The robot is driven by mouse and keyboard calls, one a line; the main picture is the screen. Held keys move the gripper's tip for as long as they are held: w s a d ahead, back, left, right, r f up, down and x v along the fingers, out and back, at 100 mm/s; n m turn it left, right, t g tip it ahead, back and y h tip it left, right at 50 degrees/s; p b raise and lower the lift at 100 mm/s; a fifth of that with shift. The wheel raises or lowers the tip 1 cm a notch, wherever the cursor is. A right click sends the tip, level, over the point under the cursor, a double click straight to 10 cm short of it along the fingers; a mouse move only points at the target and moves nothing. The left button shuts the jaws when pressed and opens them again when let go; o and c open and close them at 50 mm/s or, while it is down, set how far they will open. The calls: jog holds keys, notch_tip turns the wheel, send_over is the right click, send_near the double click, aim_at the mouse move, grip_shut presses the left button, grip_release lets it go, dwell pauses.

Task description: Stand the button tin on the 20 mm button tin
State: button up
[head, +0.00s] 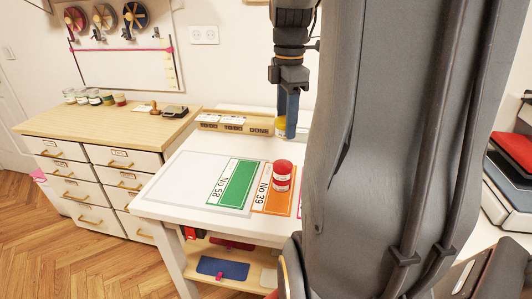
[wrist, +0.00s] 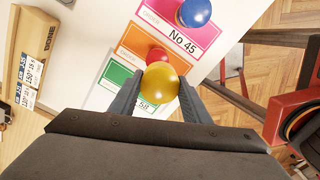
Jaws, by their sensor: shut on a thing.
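My gripper (head: 286,130) points down over the white table and is shut on a tin with a yellow lid (head: 280,127). The yellow lid (wrist: 160,83) also shows between the fingers in the wrist view. The held tin is above the table, apart from it. A red tin (head: 282,176) stands upright on an orange card marked No 39 (head: 267,200). In the wrist view the red tin (wrist: 156,55) is partly hidden behind the yellow one. A blue-topped tin (wrist: 195,12) stands on a pink card marked No 45 (wrist: 150,22). I cannot read any tin's size label.
A green card marked No 58 (head: 232,182) lies left of the orange card, with no tin visible on it. A low wooden rack with labels (head: 234,122) stands at the table's back. A wooden drawer cabinet (head: 95,130) is at left. My arm hides the table's right side.

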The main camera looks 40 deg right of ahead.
jog(key=f, duration=0.3)
jog(key=f+p, duration=0.1)
jog(key=f, duration=0.1)
jog(key=shift+w+f, duration=0.35)
jog(key=shift+f+p, duration=0.3)
jog(key=shift+f, duration=1.85)
jog(key=o, duration=1.1)
jog(key=shift+f, duration=0.15)
